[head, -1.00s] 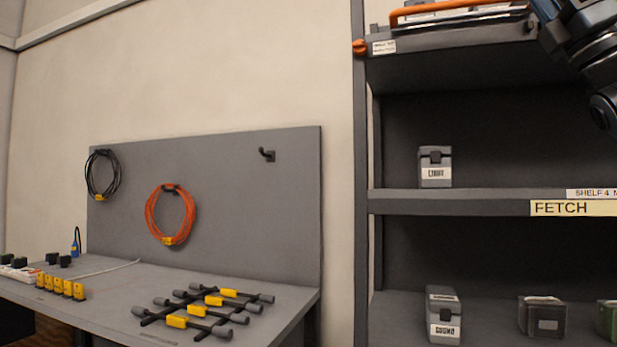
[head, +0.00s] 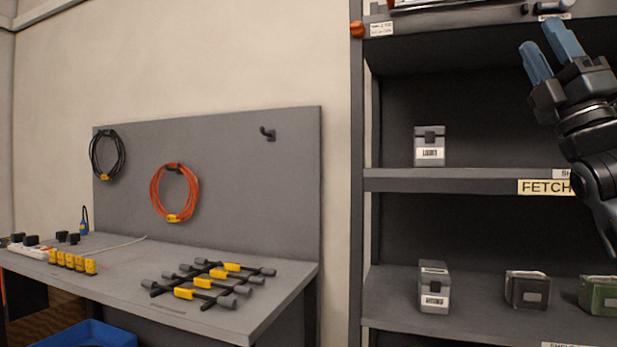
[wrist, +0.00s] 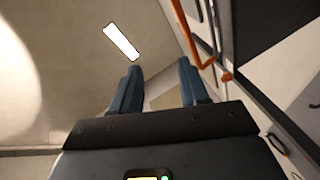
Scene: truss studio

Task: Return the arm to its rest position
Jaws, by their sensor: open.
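My gripper (head: 553,48) is at the upper right of the head view, in front of the shelf unit, with its blue fingers pointing up. The fingers are apart and nothing is between them. In the wrist view my gripper (wrist: 158,85) also shows open and empty, with the wall and ceiling and a bright lamp (wrist: 122,42) beyond it. My arm runs down from the gripper along the right edge of the head view.
The shelf unit (head: 357,200) holds a grey box (head: 430,140) on the FETCH shelf and several cases below. At left, a bench (head: 130,290) carries clamps (head: 215,277) and yellow blocks (head: 75,261). A blue bin (head: 85,335) sits beneath.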

